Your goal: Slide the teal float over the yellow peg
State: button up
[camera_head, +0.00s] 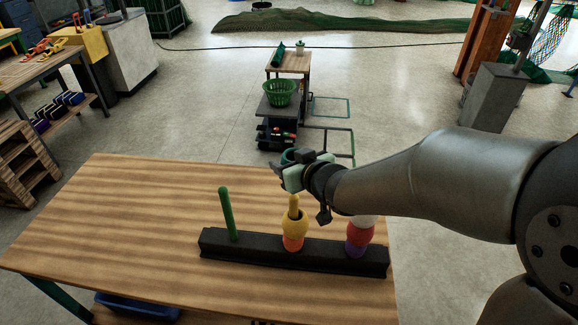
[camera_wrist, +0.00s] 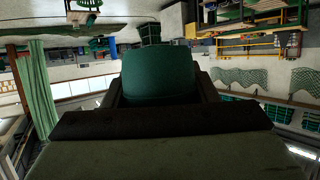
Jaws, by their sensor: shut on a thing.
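The teal float (camera_head: 291,157) is held in my gripper (camera_head: 290,165). In the wrist view the teal float (camera_wrist: 157,75) fills the space between the two dark fingers. The gripper is shut on it and is above the table, just above the yellow peg in the head view. The yellow peg (camera_head: 293,203) stands upright in the black base (camera_head: 325,254). A yellow float (camera_head: 294,225) sits around it on top of an orange-red float (camera_head: 292,243), and the peg's tip shows above them. The float and the peg are apart.
A bare green peg (camera_head: 227,215) stands at the base's left. At its right a stack has a red float (camera_head: 360,233), a purple float (camera_head: 355,250) and a white piece (camera_head: 363,220) partly behind my arm. The wooden table's (camera_head: 120,235) left side is clear.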

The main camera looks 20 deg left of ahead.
aim_at(295, 198)
jog(key=shift+f+b, duration=4.75)
jog(key=shift+f, duration=0.5)
jog(key=o, duration=1.1)
